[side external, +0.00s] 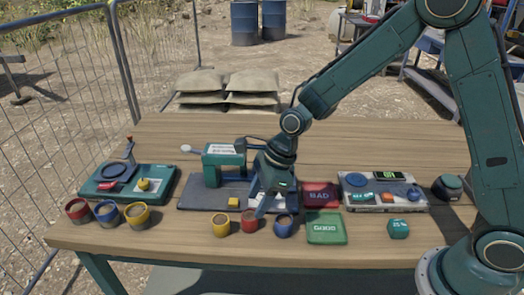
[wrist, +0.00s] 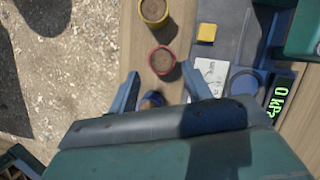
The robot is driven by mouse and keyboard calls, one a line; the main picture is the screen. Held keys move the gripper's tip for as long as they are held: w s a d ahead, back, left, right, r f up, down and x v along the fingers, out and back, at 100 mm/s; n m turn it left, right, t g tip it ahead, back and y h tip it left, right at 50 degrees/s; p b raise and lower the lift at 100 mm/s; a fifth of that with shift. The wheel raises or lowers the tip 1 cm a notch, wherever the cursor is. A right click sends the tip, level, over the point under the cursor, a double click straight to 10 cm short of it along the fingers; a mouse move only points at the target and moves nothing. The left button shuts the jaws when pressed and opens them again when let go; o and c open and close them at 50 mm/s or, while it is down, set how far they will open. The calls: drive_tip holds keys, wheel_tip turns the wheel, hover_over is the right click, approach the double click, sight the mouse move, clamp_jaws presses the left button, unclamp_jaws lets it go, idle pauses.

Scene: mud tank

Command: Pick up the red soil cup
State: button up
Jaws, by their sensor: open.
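A red soil cup (side external: 249,221) filled with brown soil stands upright near the front edge of the table, between a yellow cup (side external: 221,224) and a blue cup (side external: 283,226). In the wrist view the red cup (wrist: 162,61) lies just beyond my fingertips, with the yellow cup (wrist: 154,11) farther up. The blue cup (wrist: 152,100) shows between my fingers, partly hidden by my gripper body. My gripper (side external: 264,205) is open and empty, pointing down beside and above the cups. A second red cup (side external: 77,210) stands at the far left of the table.
Another blue cup (side external: 107,213) and yellow cup (side external: 137,215) stand at the left by a green tray device (side external: 105,190). A grey test device (side external: 197,196) with a yellow block (side external: 234,202) lies behind the middle cups. A red BAD mat (side external: 320,195) and green GOOD mat (side external: 326,229) lie right.

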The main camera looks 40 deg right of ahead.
sight(249, 217)
drive_tip(key=shift+w+a+f, duration=0.1)
drive_tip(key=shift+a+f, duration=0.1)
drive_tip(key=shift+f, duration=0.25)
drive_tip(key=shift+x, duration=2.6)
drive_tip(key=shift+d, duration=0.15)
drive_tip(key=c, duration=0.8)
drive_tip(key=shift+r, duration=0.1)
wheel_tip(249, 217, up, 20)
